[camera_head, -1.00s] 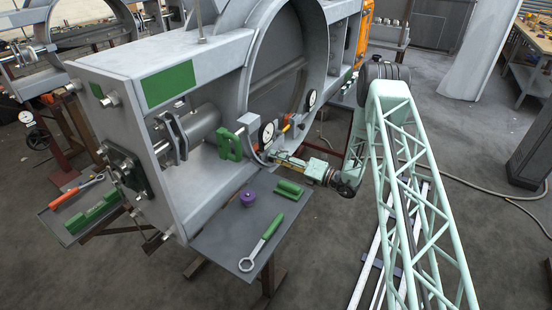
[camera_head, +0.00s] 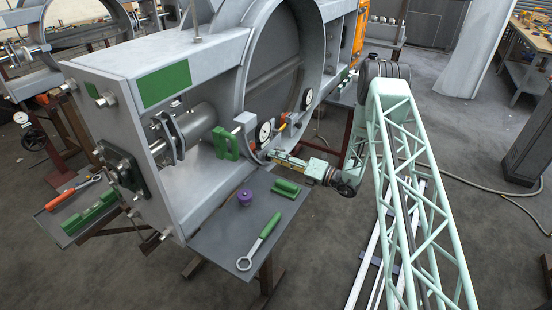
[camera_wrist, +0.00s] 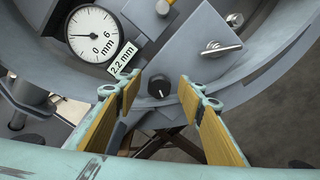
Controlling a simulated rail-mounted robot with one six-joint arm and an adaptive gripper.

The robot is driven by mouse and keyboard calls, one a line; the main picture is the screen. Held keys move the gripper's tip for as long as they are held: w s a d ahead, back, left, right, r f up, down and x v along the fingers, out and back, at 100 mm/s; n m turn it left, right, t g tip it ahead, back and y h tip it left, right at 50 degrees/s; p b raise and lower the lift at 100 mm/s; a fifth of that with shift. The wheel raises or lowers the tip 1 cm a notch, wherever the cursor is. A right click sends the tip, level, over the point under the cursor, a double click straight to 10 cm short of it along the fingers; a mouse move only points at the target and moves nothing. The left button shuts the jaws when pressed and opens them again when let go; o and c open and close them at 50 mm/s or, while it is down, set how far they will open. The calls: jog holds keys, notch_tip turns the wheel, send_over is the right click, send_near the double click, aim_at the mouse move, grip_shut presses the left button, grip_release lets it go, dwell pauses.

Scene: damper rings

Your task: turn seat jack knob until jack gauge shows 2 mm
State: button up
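The black knob (camera_wrist: 160,88) with a white pointer mark sits on the grey ring wall in the wrist view. My gripper (camera_wrist: 160,80) is open, with one yellow-padded finger on each side of the knob and visible gaps to it. I cannot tell how far the tips reach along it. In the head view my gripper (camera_head: 275,157) is at the ring's lower edge, below a dial (camera_head: 265,131); the knob is hidden there.
A grey shelf (camera_head: 219,240) below holds a purple knob-like part (camera_head: 244,197), a green block (camera_head: 286,188) and a green-handled wrench (camera_head: 260,240).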

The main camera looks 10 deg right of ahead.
jog(key=shift+v, duration=2.75)
jog(key=shift+c, duration=0.7)
